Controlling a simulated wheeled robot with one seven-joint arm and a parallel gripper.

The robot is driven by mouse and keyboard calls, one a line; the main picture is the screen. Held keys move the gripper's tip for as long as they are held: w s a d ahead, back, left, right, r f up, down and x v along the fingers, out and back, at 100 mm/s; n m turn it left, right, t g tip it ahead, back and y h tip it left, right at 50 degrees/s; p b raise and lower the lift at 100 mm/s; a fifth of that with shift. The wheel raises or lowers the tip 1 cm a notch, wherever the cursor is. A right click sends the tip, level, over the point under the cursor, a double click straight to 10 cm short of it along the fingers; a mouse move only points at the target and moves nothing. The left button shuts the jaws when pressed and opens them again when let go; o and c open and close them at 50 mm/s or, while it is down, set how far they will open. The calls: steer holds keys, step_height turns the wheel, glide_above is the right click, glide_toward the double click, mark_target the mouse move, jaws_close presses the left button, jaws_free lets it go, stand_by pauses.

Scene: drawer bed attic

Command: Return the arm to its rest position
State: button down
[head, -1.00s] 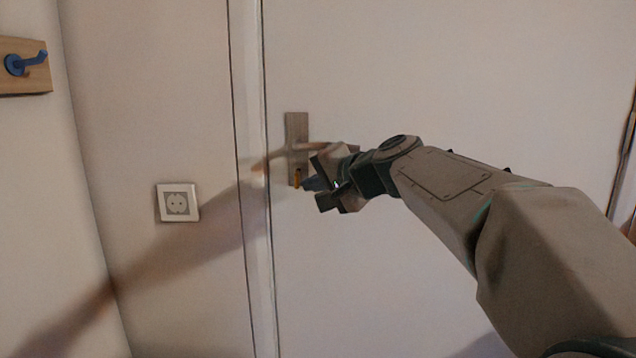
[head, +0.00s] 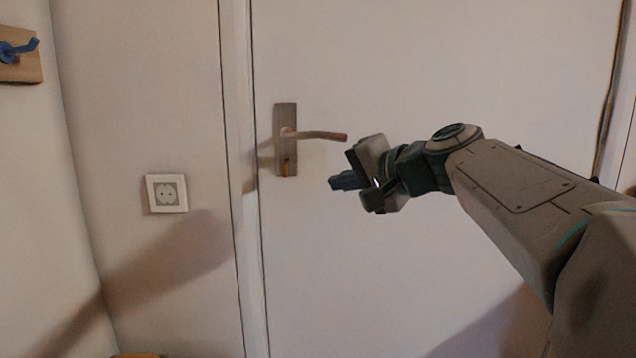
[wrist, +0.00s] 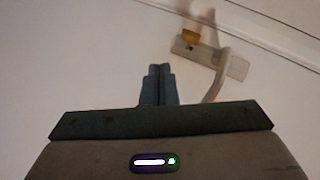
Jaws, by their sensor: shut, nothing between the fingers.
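My gripper (head: 340,181) is shut and empty, in front of the white door (head: 430,70). It is to the right of and a little below the door handle (head: 322,135), apart from it in the head view. A brass-coloured key or lock piece (head: 287,168) sits on the handle's plate (head: 286,112). In the wrist view my closed fingers (wrist: 159,84) point at the door, with the handle (wrist: 219,76) and its plate (wrist: 236,68) just to their upper right. My arm reaches in from the right of the head view.
A wall socket (head: 167,193) is on the wall left of the door. A blue hook (head: 20,47) on a wooden board (head: 22,68) is at the upper left. The door's right edge (head: 612,95) shows at far right. The space between my gripper and the socket looks clear.

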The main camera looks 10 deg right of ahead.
steer(key=shift+s, duration=0.15)
steer(key=s+d+r+n+g+h+p, duration=0.1)
steer(key=s+r+n+g+h+p, duration=0.2)
steer(key=s+p, duration=0.7)
steer(key=s+r+n+g+h+p, duration=0.3)
steer(key=s+g+p, duration=0.3)
steer(key=p, duration=2.2)
steer(key=s+n+h, duration=0.1)
steer(key=s, duration=0.4)
steer(key=shift+d+r+h+p, duration=0.2)
steer(key=shift+d+h+p, duration=0.1)
steer(key=shift+d+p, duration=0.1)
